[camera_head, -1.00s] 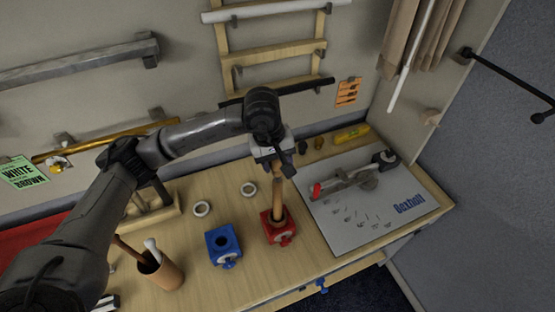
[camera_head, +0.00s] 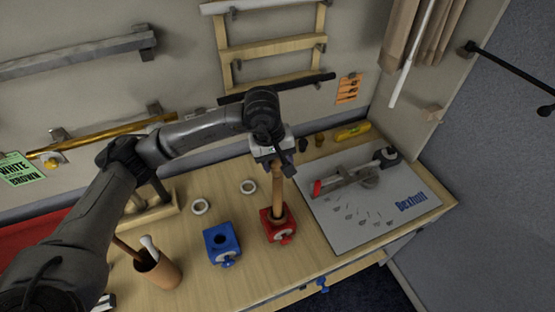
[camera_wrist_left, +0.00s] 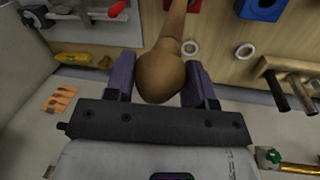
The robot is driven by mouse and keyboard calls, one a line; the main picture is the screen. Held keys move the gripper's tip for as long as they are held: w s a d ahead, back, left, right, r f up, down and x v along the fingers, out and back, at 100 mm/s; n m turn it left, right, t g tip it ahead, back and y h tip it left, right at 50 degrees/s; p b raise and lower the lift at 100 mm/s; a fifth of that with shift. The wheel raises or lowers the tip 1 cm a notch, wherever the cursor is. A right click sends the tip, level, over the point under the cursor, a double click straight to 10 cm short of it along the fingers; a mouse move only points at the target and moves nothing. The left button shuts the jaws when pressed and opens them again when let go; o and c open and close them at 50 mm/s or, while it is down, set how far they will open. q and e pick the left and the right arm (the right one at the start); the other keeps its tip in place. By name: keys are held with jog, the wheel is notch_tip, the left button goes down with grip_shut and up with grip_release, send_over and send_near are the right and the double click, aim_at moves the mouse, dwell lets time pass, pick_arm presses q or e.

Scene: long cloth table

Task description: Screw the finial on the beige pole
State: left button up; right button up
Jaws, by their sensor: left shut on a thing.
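A brown wooden pole (camera_head: 278,190) stands nearly upright in the red clamp block (camera_head: 281,237) on the table. My left gripper (camera_head: 273,158) is above the block, at the pole's top end. In the left wrist view, a round brown ball-shaped finial (camera_wrist_left: 161,77) sits between its two fingers, which are shut on it. The pole (camera_wrist_left: 174,22) runs from behind the ball toward the red block (camera_wrist_left: 180,4). The ball hides the joint, so I cannot tell how closely the two meet. My right gripper is out of view.
A blue clamp block (camera_head: 222,244) stands left of the red one. Two white rings (camera_head: 200,206) lie behind them. A cup with rods (camera_head: 158,270) is at front left. A grey mat (camera_head: 345,235) bearing a metal tool (camera_head: 345,180) lies right. Small finials (camera_head: 319,139) stand behind.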

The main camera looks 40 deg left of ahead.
pick_arm(q)
jog(key=shift+r, duration=0.2)
dwell(0.6)
jog(key=shift+r, duration=0.2)
dwell(0.4)
jog(key=shift+f+b, duration=0.4)
jog(key=shift+b, duration=0.1)
jog(key=shift+f, duration=0.15)
dwell(0.4)
dwell(0.5)
jog(key=shift+f+b, duration=0.25)
jog(key=shift+b, duration=0.3)
jog(key=o, duration=1)
